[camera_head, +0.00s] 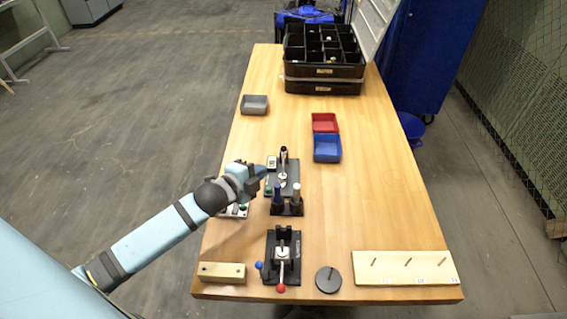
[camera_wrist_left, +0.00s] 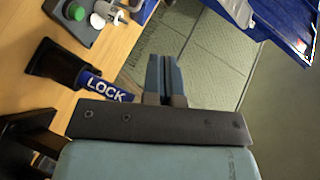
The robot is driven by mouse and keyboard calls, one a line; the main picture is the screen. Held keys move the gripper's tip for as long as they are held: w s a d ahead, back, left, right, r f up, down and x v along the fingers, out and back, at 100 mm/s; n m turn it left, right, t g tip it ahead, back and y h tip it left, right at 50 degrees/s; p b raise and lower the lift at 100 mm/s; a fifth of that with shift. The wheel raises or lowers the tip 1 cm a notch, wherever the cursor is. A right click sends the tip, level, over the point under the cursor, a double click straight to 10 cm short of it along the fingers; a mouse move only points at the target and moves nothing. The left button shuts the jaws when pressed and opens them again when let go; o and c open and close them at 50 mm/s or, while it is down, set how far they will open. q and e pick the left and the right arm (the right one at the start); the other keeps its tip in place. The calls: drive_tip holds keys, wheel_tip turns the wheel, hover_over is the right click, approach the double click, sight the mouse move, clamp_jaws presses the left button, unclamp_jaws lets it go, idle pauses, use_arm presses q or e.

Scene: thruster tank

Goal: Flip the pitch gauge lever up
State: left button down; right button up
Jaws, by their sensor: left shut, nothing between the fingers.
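No label that I can read marks the pitch gauge. A dark device (camera_head: 281,190) at mid-table has a small pale display and an upright lever (camera_head: 283,158) with a black tip. My left gripper (camera_head: 261,171) is shut and empty, just left of this device, above the table. Its two fingers also show pressed together in the left wrist view (camera_wrist_left: 164,75). A grey box with a green button (camera_wrist_left: 76,12) shows at the top left there, with a white knob-like part beside it. My right gripper is not in view.
A black device with red and blue balls (camera_head: 283,252) is nearer. Blue (camera_head: 327,148) and red (camera_head: 325,122) trays lie behind.

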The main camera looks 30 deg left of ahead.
use_arm(q)
drive_tip(key=shift+w+a+r+m, duration=0.15)
drive_tip(key=shift+w+a+m, duration=0.2)
drive_tip(key=shift+w, duration=0.1)
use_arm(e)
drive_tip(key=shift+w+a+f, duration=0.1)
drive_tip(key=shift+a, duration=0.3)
use_arm(q)
drive_tip(key=b+x, duration=0.1)
drive_tip(key=x, duration=0.7)
drive_tip(key=shift+w, duration=0.25)
drive_tip(key=shift+w+d+f, duration=0.15)
drive_tip(key=shift+w+f, duration=0.05)
drive_tip(key=shift+w, duration=0.55)
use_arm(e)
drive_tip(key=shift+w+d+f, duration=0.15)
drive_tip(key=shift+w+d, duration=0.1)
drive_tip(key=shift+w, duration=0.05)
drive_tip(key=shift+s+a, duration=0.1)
